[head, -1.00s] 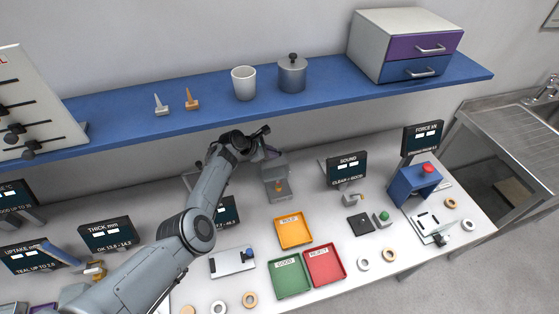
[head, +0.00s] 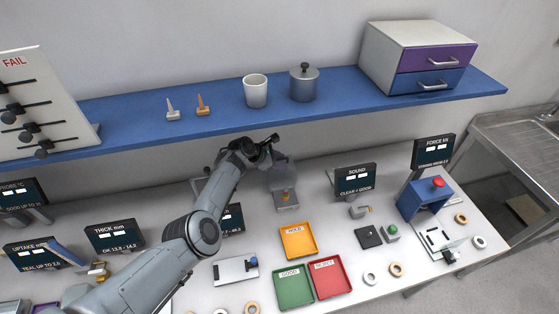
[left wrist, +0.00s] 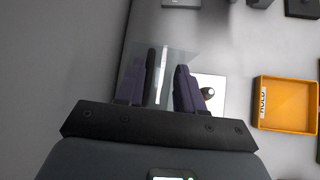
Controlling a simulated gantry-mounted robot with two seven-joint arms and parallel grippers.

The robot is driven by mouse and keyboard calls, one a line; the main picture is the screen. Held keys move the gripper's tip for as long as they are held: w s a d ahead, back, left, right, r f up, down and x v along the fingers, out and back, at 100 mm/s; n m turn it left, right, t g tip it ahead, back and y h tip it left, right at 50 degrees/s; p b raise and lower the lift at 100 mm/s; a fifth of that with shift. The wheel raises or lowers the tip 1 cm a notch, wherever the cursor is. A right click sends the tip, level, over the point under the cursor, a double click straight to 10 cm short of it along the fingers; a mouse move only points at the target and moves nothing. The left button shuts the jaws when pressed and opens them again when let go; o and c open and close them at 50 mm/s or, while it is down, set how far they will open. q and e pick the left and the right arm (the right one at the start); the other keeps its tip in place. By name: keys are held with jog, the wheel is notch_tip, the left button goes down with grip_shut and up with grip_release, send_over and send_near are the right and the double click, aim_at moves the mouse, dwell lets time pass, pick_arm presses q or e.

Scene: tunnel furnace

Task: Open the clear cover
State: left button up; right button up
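The clear cover (head: 283,172) is a see-through grey box over a small grey stand with an orange part, at the back middle of the bench in the head view. My left gripper (head: 269,146) is at the cover's upper back edge. In the left wrist view the gripper's two purple fingers (left wrist: 160,88) are apart, with the clear panel (left wrist: 178,62) behind them. A dark bar (left wrist: 151,72) lies between the fingers, close to the left one. I cannot tell whether it is touched. My right gripper is not in view.
A blue shelf (head: 225,121) runs above and behind the gripper, with a white cup and a lidded pot on it. The orange tray (head: 311,255) lies in front of the stand, with green and red trays nearer. The SOUND display (head: 355,181) stands to the right.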

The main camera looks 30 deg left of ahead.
pick_arm(q)
jog(key=shift+p+v, duration=0.6)
jog(key=shift+v, duration=0.2)
jog(key=p+v, duration=0.2)
jog(key=v, duration=0.7)
